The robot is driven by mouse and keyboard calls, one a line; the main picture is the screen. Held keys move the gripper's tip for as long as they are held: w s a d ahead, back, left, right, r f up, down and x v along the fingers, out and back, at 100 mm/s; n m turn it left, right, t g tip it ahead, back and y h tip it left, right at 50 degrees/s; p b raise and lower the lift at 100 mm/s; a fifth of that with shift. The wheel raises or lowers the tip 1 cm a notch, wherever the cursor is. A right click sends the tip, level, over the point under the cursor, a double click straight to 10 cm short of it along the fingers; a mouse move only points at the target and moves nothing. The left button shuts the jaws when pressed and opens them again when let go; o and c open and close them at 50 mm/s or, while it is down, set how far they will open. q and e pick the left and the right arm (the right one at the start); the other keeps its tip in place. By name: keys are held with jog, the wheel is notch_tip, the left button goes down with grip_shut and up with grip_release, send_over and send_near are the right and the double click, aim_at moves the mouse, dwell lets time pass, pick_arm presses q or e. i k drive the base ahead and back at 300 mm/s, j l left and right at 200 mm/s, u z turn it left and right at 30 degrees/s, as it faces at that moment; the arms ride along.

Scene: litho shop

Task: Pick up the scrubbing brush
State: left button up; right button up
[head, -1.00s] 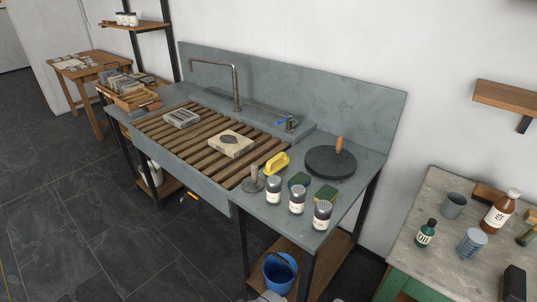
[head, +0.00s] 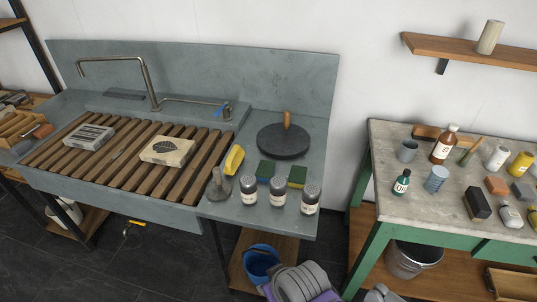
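A yellow object (head: 234,160), which looks like the scrubbing brush, rests at the right end of the sink's wooden slats, by the grey worktop (head: 225,208). It leans at an angle, and its bristles cannot be made out. A grey upright-handled tool (head: 218,186) stands just in front of it. Neither of my grippers shows; only grey parts, probably of my arms, show at the bottom edge.
A dark round disc (head: 283,141) with a wooden handle lies further back. Slabs (head: 167,151) lie on the slats. A green-framed table (head: 385,188) with bottles stands right.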

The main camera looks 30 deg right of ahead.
aim_at(236, 157)
jog(key=i+j+z, duration=0.15)
jog(key=z, duration=0.35)
jog(key=i+j+z, duration=0.1)
jog(key=z, duration=0.4)
jog(key=i+j+z, duration=0.1)
jog(key=j+z, duration=0.2)
jog(key=z, duration=0.15)
jog(key=i+j+z, duration=0.15)
jog(key=j+z, duration=0.15)
jog(key=z, duration=0.2)
jog(key=i+j+z, duration=0.1)
jog(key=j+z, duration=0.35)
jog(key=i+l, duration=0.1)
jog(key=i, duration=0.35)
